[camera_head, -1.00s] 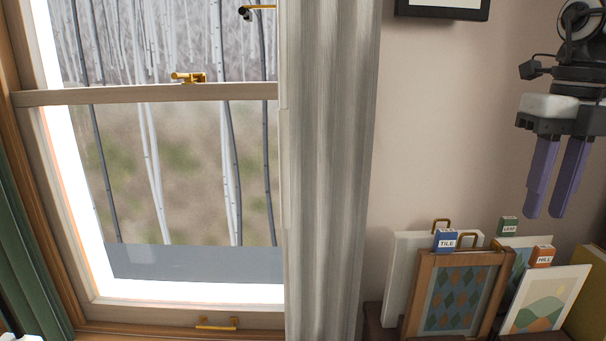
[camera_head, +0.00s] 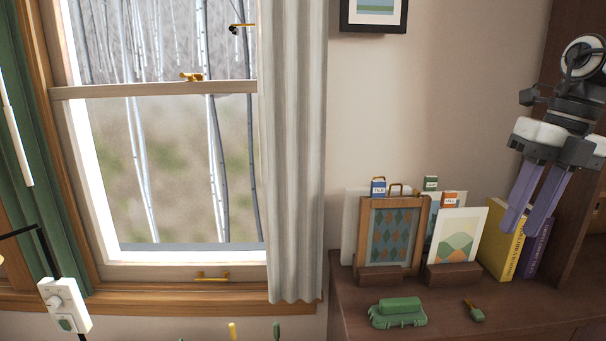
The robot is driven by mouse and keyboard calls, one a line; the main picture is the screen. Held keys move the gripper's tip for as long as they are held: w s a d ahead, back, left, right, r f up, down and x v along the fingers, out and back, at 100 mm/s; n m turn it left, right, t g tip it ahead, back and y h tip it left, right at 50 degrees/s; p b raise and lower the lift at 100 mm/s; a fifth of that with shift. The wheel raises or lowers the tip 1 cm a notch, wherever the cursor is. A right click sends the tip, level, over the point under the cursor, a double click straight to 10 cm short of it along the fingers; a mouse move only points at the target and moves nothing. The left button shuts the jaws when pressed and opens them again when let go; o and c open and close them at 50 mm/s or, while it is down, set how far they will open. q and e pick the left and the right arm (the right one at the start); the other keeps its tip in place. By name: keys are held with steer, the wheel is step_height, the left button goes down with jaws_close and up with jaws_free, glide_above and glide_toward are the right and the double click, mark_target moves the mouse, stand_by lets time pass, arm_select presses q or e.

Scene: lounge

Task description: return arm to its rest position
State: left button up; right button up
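My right gripper (camera_head: 521,222) hangs at the right of the head view, fingers pointing down. Its two purple fingers are apart with a gap between them, and nothing shows between them. It is in front of the yellow book (camera_head: 503,238) and the purple book (camera_head: 536,246), above the wooden cabinet top (camera_head: 515,307). My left gripper is not in view.
Framed pictures (camera_head: 391,238) and a landscape card (camera_head: 458,238) stand on the cabinet. A green object (camera_head: 397,312) and a small green-and-brown item (camera_head: 474,311) lie in front. A curtain (camera_head: 295,150) hangs beside the window (camera_head: 180,170). A white switch box (camera_head: 64,306) is at lower left.

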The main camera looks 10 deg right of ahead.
steer(key=s+f+m+t+y, duration=0.25)
steer(key=f+m+t, duration=0.4)
steer(key=f, duration=1.15)
steer(key=s+f+m+t+y, duration=0.2)
steer(key=s+f+m+t, duration=0.15)
steer(key=f+m, duration=1)
steer(key=s+a+f+m+h, duration=0.2)
steer(key=s+a+f+m, duration=0.15)
steer(key=a+f, duration=0.35)
steer(key=s+a+f+m+h, duration=0.2)
steer(key=s+a+f+m, duration=0.15)
steer(key=f, duration=0.65)
steer(key=s+a+f+m+g, duration=0.1)
steer(key=s+a+m, duration=0.1)
steer(key=a, duration=0.5)
steer(key=s+a+f+m+g, duration=0.1)
steer(key=s+a+m, duration=0.1)
steer(key=a, duration=0.5)
steer(key=shift+s+a+f+m, duration=0.3)
steer(key=shift+s+a+m, duration=0.1)
steer(key=shift+s, duration=0.5)
